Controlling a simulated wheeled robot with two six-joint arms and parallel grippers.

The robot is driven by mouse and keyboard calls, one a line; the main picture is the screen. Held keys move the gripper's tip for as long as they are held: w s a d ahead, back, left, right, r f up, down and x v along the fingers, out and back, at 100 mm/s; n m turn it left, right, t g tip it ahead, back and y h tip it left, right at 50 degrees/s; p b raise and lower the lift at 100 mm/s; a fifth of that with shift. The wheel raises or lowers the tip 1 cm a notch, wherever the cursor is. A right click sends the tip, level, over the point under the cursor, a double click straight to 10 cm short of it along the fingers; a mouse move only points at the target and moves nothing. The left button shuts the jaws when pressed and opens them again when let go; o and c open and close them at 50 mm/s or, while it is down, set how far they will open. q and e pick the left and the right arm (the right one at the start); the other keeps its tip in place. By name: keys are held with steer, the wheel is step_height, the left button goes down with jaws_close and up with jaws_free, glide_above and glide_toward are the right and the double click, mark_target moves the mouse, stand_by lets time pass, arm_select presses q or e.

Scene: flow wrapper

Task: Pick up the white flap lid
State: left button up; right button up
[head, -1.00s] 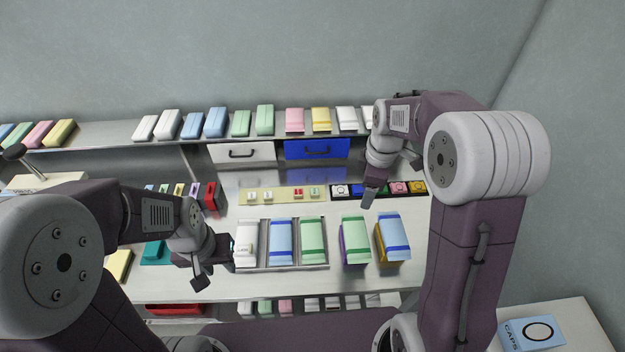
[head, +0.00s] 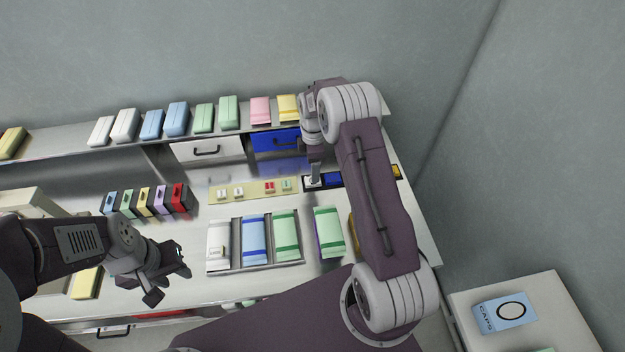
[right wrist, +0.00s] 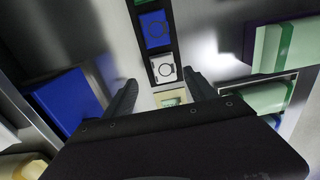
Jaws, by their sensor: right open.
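The white flap lid (right wrist: 164,69), a small white square with a ring mark, sits in a black strip holder beside a blue lid (right wrist: 156,30). In the head view the white lid (head: 312,183) is partly hidden below my right gripper (head: 315,172). In the right wrist view my right gripper (right wrist: 160,77) is open, its two fingers apart on either side of the white lid, with nothing between them. I cannot tell how far above it they are. My left gripper (head: 170,286) is open and empty, left of the tray of packs.
A tray (head: 270,267) of white, blue and green packs lies in front of the strip. A green pack (head: 329,232) stands to its right. A beige strip (head: 252,190) with small pieces lies left of the holder. A blue drawer (head: 275,143) is behind.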

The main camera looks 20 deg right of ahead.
steer(key=f, duration=0.2)
steer(key=s+f+p, duration=0.1)
steer(key=f, duration=0.1)
steer(key=shift+a, duration=0.2)
steer(key=shift+w+f, duration=0.25)
steer(key=shift+f, duration=0.25)
steer(key=shift+s+r, duration=0.1)
steer(key=c, duration=1.4)
